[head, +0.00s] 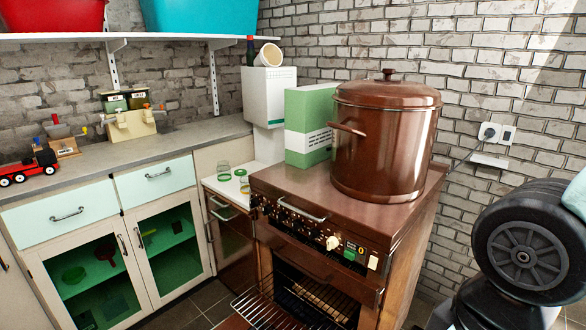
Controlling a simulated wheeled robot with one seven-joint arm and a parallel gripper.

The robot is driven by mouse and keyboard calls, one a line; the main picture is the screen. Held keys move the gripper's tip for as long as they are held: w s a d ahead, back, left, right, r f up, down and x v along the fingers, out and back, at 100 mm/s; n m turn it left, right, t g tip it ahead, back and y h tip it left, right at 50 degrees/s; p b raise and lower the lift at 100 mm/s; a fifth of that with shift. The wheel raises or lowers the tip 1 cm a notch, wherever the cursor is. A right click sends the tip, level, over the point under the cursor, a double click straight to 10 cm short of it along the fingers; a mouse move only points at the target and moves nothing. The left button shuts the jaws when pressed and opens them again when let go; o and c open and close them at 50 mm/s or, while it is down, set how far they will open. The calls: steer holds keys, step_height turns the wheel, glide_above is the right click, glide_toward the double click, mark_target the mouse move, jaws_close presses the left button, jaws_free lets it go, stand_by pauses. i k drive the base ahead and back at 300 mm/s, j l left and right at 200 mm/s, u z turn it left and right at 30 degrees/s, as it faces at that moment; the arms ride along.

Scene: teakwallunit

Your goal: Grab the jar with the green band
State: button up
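A small clear glass jar with green at its rim and base (224,172) stands on the white counter between the grey worktop and the brown cooker. Close to its right are one or two more small glass pieces with green (244,184), partly cut off by the cooker's edge. They are too small to tell which one carries the green band. My gripper is not in view; only part of my arm shows at the lower right.
A large brown lidded pot (385,145) and a green-and-white box (309,128) stand on the brown cooker (290,187), right of the jars. A white wall unit (270,97) hangs behind them. The oven's rack (275,308) sticks out low in front. A red toy truck (30,167) is far left.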

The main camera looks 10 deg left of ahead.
mark_target(223, 171)
steer(key=i+j+z, duration=0.2)
steer(key=j, duration=0.3)
steer(key=j+z, duration=0.2)
steer(key=j, duration=0.25)
steer(key=i+j+z, duration=0.2)
steer(key=j, duration=0.35)
steer(key=i+j, duration=0.1)
steer(key=j, duration=0.7)
steer(key=i+j, duration=0.1)
steer(key=j, duration=0.65)
steer(key=i+j, duration=0.1)
steer(key=j, duration=0.7)
steer(key=i+j, duration=0.1)
steer(key=j, duration=1.45)
steer(key=i, duration=0.05)
